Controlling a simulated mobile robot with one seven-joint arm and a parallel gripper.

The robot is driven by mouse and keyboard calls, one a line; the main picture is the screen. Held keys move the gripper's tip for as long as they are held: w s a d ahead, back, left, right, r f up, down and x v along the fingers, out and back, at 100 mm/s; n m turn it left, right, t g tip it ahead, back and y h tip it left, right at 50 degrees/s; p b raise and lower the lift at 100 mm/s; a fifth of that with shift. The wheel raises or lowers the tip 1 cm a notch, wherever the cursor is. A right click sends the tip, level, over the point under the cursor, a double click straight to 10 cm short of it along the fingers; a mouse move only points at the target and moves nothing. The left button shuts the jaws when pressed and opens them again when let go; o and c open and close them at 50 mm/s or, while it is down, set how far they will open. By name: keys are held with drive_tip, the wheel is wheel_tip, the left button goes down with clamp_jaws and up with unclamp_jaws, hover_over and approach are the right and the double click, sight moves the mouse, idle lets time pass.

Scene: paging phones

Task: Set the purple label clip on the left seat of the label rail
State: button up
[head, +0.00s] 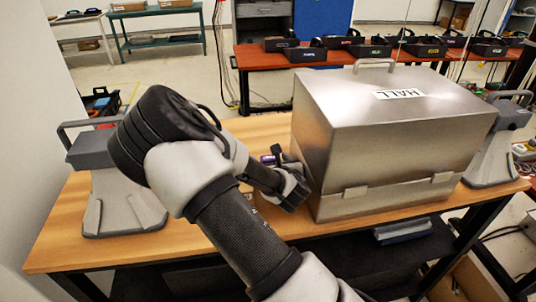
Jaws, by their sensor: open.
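My gripper (287,184) is low over the wooden table, close to the left front of the metal box, and is open. A small purple piece (267,159), likely the purple label clip, shows just behind my gripper, beside a dark upright part. I cannot tell whether it lies between the jaws or touches them. My own arm covers much of that spot. I cannot make out the label rail or its left seat in this view.
A large metal box (395,133) marked HALL fills the right of the wooden table (62,222). A grey handled stand (122,200) is at the left and another (492,155) at the right. Black bins (318,54) line a red table behind. The table's left back is clear.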

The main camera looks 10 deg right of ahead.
drive_tip(key=shift+w+f, duration=0.1)
drive_tip(key=shift+w, duration=0.15)
drive_tip(key=shift+s, duration=0.15)
drive_tip(key=shift+c, duration=0.9)
drive_tip(key=c, duration=1)
